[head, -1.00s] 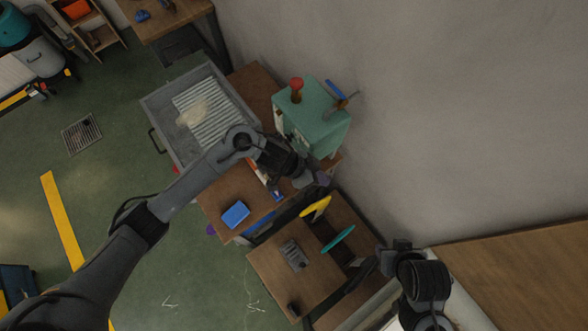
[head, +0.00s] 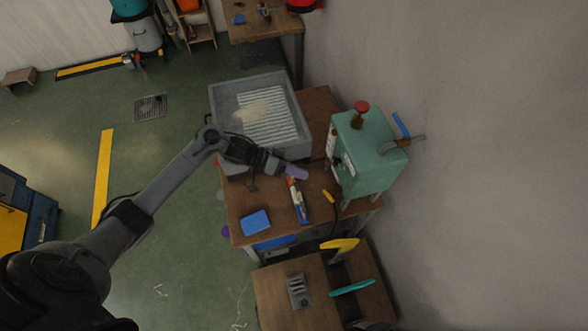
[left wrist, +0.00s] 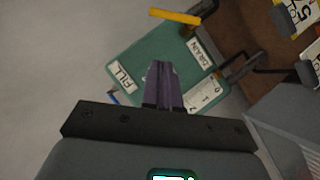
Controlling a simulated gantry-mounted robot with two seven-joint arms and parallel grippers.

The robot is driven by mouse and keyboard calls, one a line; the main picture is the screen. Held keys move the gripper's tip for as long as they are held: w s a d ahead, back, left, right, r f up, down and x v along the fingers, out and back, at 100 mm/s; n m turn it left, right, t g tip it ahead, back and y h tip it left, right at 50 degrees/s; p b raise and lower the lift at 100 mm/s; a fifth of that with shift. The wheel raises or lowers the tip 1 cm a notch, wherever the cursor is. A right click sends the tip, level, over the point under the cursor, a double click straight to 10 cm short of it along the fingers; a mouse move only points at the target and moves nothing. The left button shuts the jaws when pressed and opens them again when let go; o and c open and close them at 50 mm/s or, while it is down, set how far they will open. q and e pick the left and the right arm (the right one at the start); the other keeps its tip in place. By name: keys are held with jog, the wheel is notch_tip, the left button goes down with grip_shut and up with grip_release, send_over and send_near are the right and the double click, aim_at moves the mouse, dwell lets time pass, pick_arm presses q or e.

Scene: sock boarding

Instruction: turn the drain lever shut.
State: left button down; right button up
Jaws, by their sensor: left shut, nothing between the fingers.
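The green box (head: 368,150) stands against the wall at the end of the bench. It also shows in the left wrist view (left wrist: 150,60), with FILL and DRAIN labels. A yellow lever (head: 328,196) sits low by the box's near side. In the left wrist view the yellow lever (left wrist: 175,16) lies near the DRAIN label (left wrist: 205,54), past my fingertips. My left gripper (head: 298,172) is shut and empty, left of the box and apart from the yellow lever. Its closed fingers (left wrist: 162,70) overlap the box in the left wrist view. My right gripper is out of view.
A blue lever (head: 401,125) is on the box's wall side and a red knob (head: 361,107) on its top. A grey basin (head: 301,143) stands left of the box. A tube (head: 298,200) and a blue block (head: 256,222) lie on the bench. Yellow (head: 340,243) and teal (head: 352,287) boards stand nearer.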

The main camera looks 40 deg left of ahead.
pick_arm(q)
jog(key=w+d+f, duration=0.1)
jog(key=d+f, duration=0.4)
jog(key=d, duration=0.2)
jog(key=shift+w+d+f+p, duration=0.15)
jog(key=shift+d+p, duration=0.2)
jog(key=shift+d, duration=0.1)
